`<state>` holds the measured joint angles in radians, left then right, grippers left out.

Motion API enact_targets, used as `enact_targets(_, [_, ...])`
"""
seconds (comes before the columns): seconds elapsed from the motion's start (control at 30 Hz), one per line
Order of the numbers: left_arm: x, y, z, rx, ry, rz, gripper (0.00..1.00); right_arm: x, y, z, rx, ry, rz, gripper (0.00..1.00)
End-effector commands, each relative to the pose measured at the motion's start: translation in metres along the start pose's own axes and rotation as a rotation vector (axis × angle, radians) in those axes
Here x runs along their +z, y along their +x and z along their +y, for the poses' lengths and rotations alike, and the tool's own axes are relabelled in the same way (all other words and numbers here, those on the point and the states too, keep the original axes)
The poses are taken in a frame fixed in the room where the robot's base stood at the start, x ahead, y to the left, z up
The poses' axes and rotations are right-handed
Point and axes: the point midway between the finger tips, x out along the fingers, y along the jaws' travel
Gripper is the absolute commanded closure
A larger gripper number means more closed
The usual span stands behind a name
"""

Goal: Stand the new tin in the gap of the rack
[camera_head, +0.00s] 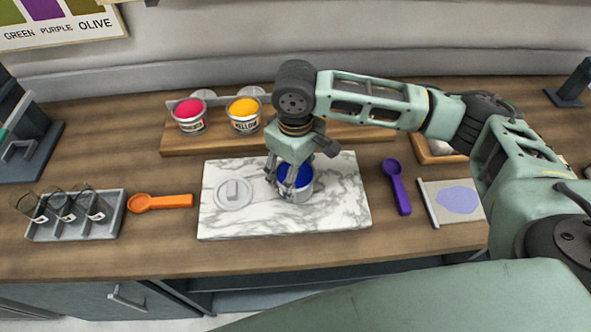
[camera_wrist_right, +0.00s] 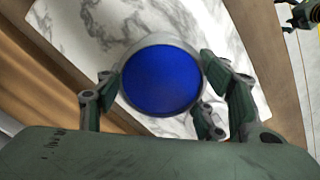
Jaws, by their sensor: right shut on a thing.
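The tin (camera_head: 298,186) is an open metal can filled with blue ink. It is upright at the marble slab, and I cannot tell whether it touches the slab. My right gripper (camera_head: 287,184) is shut on its sides from above. In the right wrist view the blue tin (camera_wrist_right: 162,80) sits between the fingers of my right gripper (camera_wrist_right: 160,88). The wooden rack (camera_head: 180,145) stands behind the slab and holds a red tin (camera_head: 190,116) and a yellow tin (camera_head: 244,115) at its left. My arm hides part of the rack to the right of the yellow tin. My left gripper is not in view.
The marble slab (camera_head: 235,222) carries a round lid (camera_head: 233,193) at its left. An orange scoop (camera_head: 160,202) and a grey tray (camera_head: 75,230) with glasses lie further left. A purple scoop (camera_head: 397,186) and a card with a lilac patch (camera_head: 457,200) lie to the right.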

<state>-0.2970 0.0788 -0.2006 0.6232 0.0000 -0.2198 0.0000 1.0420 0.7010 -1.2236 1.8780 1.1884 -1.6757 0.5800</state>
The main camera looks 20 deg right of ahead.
Motion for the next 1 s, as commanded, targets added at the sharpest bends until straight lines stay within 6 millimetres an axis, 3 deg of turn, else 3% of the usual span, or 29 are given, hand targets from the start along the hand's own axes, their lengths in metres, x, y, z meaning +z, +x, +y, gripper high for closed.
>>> enact_targets(0.13, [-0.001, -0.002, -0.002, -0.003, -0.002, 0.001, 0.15, 0.000, 0.002, 0.000, -0.001, 0.001, 0.001, 0.82])
enact_targets(0.17, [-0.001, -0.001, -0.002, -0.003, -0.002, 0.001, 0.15, 0.000, 0.003, 0.000, -0.001, 0.001, -0.001, 0.35])
enact_targets(0.33, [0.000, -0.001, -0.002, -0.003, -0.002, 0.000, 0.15, 0.000, 0.002, 0.000, 0.000, 0.000, -0.001, 0.20])
enact_targets(0.73, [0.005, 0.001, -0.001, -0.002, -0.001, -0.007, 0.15, -0.001, -0.001, 0.000, 0.001, 0.000, 0.002, 0.19])
enact_targets(0.87, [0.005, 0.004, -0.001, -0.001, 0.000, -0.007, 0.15, -0.001, -0.016, 0.000, -0.001, 0.000, 0.004, 0.19])
enact_targets(1.0, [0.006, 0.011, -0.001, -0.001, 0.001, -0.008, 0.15, -0.002, -0.045, 0.000, 0.000, 0.000, 0.006, 0.19])
